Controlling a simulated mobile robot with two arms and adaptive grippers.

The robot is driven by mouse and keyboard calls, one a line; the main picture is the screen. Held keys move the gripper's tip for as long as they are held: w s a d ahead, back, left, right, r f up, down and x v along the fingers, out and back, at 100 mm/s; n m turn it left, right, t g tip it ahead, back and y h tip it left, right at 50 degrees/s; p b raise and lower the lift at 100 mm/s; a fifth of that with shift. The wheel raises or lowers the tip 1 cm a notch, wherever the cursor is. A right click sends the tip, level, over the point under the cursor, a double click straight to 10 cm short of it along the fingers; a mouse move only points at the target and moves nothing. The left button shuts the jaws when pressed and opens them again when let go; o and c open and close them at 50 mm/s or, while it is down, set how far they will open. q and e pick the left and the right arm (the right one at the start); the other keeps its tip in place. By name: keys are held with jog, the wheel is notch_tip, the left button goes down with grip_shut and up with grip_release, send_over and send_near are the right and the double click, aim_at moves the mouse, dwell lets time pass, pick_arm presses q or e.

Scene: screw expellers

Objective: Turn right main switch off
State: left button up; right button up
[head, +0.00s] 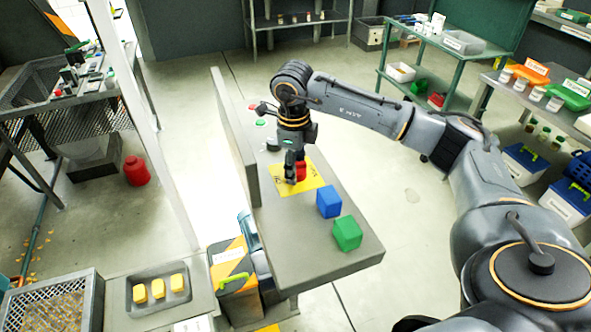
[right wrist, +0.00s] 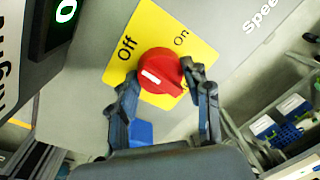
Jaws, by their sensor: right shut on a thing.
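The main switch is a red rotary knob (right wrist: 160,72) on a yellow plate (right wrist: 150,32) marked "Off" and "On". Its white mark lies on the left part of its face, on the side nearer the word "Off". My right gripper (right wrist: 158,85) is shut on the knob, one finger on each side. In the head view the gripper (head: 295,168) points down at the knob (head: 301,171) and partly hides it and the yellow plate (head: 312,181). My left gripper is not in view.
Green (head: 261,122) and red (head: 252,107) buttons are farther back. An upright grey board (head: 233,125) borders the panel's left side.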

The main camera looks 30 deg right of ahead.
jog(key=shift+n, duration=0.7)
jog(key=o, duration=1.2)
jog(key=shift+c, duration=0.2)
notch_tip(320, 180, up, 12)
jog(key=shift+s+a, duration=0.35)
